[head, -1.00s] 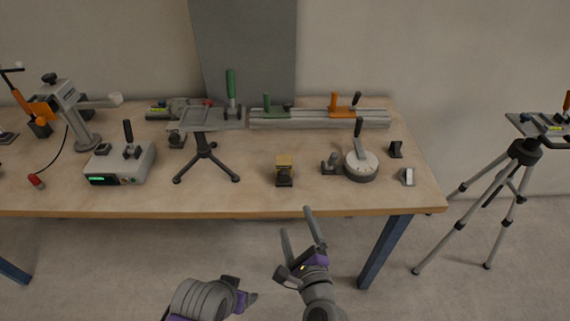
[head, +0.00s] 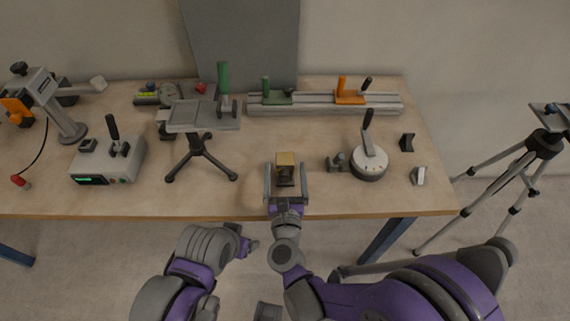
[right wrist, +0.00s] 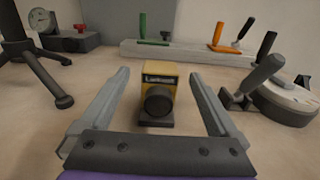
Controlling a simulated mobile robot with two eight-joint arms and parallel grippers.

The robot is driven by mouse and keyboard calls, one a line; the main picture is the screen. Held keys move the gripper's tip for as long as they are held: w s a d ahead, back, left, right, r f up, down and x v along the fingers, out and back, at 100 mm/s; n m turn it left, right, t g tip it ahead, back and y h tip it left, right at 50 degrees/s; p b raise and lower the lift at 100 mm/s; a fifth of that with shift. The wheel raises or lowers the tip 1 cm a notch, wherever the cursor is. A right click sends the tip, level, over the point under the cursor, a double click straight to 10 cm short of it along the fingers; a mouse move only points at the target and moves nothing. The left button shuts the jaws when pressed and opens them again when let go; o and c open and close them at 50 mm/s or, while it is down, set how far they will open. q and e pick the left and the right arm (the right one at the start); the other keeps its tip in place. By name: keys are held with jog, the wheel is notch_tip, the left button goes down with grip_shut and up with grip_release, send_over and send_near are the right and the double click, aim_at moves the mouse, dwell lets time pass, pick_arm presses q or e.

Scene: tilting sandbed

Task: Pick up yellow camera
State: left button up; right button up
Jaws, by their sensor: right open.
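The yellow camera (head: 286,161) stands upright near the front edge of the workbench, with a dark lens and base facing me. In the right wrist view the yellow camera (right wrist: 158,92) sits between the two fingers, with gaps on both sides. My right gripper (head: 286,170) is open around it; in the right wrist view the right gripper (right wrist: 158,100) shows its fingers spread and not touching it. My left gripper (head: 247,243) is low in front of the bench edge, away from the camera; its jaws are too unclear to read.
A small tripod table (head: 197,150) stands to the left of the camera. A round dial device (head: 369,168) with a black handle is to the right. A long rail (head: 325,105) lies behind. A grey box (head: 108,160) with a green display is further left.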

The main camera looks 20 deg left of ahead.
aim_at(285, 153)
jog(key=x, duration=0.6)
jog(key=shift+w+f+p, duration=0.2)
jog(key=shift+w+p, duration=0.1)
jog(key=shift+w, duration=0.05)
jog(key=shift+s, duration=0.1)
grip_shut()
